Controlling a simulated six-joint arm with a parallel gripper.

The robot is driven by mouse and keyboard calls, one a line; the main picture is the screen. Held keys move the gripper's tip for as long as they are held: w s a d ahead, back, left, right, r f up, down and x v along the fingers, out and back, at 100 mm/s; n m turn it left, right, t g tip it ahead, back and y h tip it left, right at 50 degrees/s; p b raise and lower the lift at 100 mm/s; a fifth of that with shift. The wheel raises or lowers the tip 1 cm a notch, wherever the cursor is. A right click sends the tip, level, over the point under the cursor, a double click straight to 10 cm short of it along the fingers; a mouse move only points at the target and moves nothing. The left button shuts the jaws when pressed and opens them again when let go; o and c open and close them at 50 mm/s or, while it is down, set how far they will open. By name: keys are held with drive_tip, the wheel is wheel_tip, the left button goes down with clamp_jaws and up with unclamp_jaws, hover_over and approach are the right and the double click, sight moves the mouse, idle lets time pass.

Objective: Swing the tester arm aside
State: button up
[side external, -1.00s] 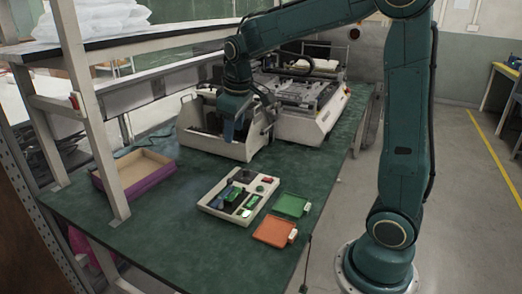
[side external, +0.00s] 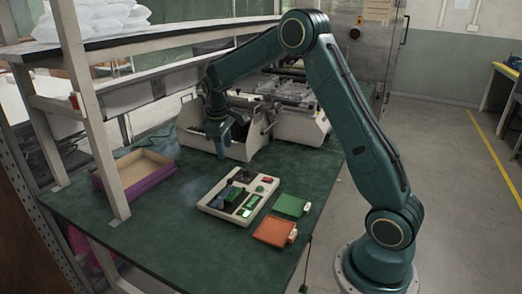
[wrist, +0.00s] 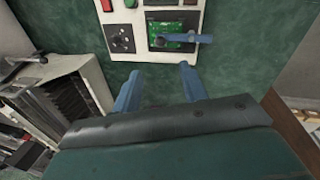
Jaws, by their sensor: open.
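The tester (side external: 216,206) is a pale panel lying on the green bench in the side external view. Its near part fills the top of the wrist view (wrist: 188,5). A green circuit board (wrist: 170,33) sits in a recess of the panel. The blue tester arm (wrist: 192,39) lies across the board and sticks out to the right. My gripper (wrist: 157,76) is open and empty, with its two blue fingers apart and pointing at the panel. In the side external view my gripper (side external: 220,148) is in front of the white open-topped machine, behind the tester and apart from it.
A green tray (side external: 291,205) and an orange tray (side external: 273,231) lie right of the tester. A purple-sided box (side external: 152,181) stands at the left by the shelf post (side external: 97,140). The white machine (side external: 243,147) stands close behind my gripper.

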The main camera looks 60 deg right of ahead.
sight(230, 179)
drive_tip(key=d+f, duration=0.1)
drive_tip(key=f, duration=0.8)
drive_tip(key=d+f, duration=0.1)
drive_tip(key=f, duration=0.3)
drive_tip(key=shift+w+d+f, duration=0.2)
drive_tip(key=shift+w+d, duration=0.05)
drive_tip(key=shift+d, duration=0.05)
clamp_jaws()
